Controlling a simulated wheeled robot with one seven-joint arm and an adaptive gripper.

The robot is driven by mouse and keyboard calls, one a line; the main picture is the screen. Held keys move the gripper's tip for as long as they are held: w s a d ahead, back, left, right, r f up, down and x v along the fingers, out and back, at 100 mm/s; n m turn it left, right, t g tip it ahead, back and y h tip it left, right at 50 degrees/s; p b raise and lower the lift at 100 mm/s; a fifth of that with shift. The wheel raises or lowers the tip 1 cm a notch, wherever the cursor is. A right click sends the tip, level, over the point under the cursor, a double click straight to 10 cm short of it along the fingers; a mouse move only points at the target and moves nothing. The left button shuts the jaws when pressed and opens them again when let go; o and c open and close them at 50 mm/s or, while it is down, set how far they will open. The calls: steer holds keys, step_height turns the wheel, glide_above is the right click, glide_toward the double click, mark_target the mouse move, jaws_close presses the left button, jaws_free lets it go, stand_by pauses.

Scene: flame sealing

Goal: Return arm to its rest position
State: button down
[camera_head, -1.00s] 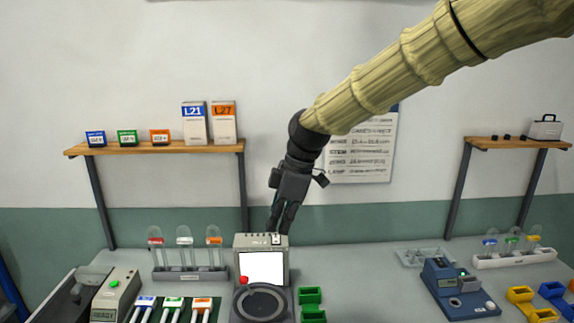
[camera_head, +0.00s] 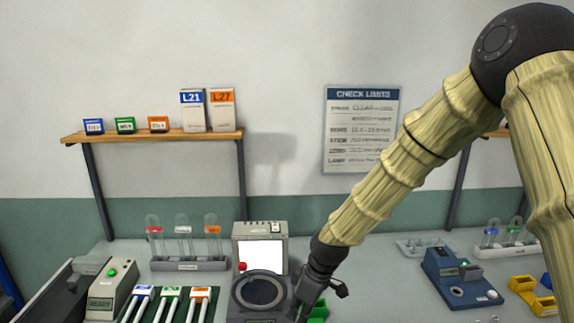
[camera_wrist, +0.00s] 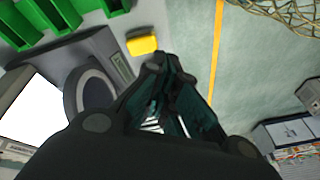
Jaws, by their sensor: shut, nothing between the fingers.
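My gripper (camera_head: 303,308) is at the lower middle of the head view, just right of the machine with the round ring. Its fingertips are near the bottom edge of the picture. In the wrist view my gripper (camera_wrist: 165,115) points down toward the floor past the table edge, with its dark fingers close together and nothing held. My arm comes down from the upper right of the head view, bent at a dark joint.
The ring machine (camera_head: 262,290) with a white screen stands left of my gripper. Green bins (camera_head: 318,310) are partly hidden behind it. A blue device (camera_head: 460,277) stands right. A shelf (camera_head: 160,136) holds boxes at the left. The wrist view shows a yellow block (camera_wrist: 142,45) and a floor line (camera_wrist: 216,50).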

steer(key=s+d+f+m+b, duration=0.25)
steer(key=s+f, duration=0.25)
steer(key=f, duration=0.4)
steer(key=s+d+f+m+h+b, duration=0.1)
steer(key=s+d+f+m, duration=0.15)
steer(key=s+f, duration=0.4)
steer(key=s+d+f+m+b, duration=0.1)
steer(key=s+d+f, duration=0.2)
steer(key=f, duration=0.7)
steer(key=s+d+f+m+b, duration=0.1)
steer(key=s+d+f+m, duration=0.1)
steer(key=s+d+f, duration=0.2)
steer(key=s+d+f+m+h+b, duration=0.1)
steer(key=s+f, duration=0.4)
steer(key=s, duration=0.5)
steer(key=s+d+f+m+h+b, duration=0.1)
steer(key=s+d+f+m+b, duration=0.2)
steer(key=s+d+f, duration=0.2)
steer(key=shift+s+d+f+m, duration=0.15)
steer(key=shift+s+d+m, duration=0.25)
steer(key=shift+s+d, duration=0.6)
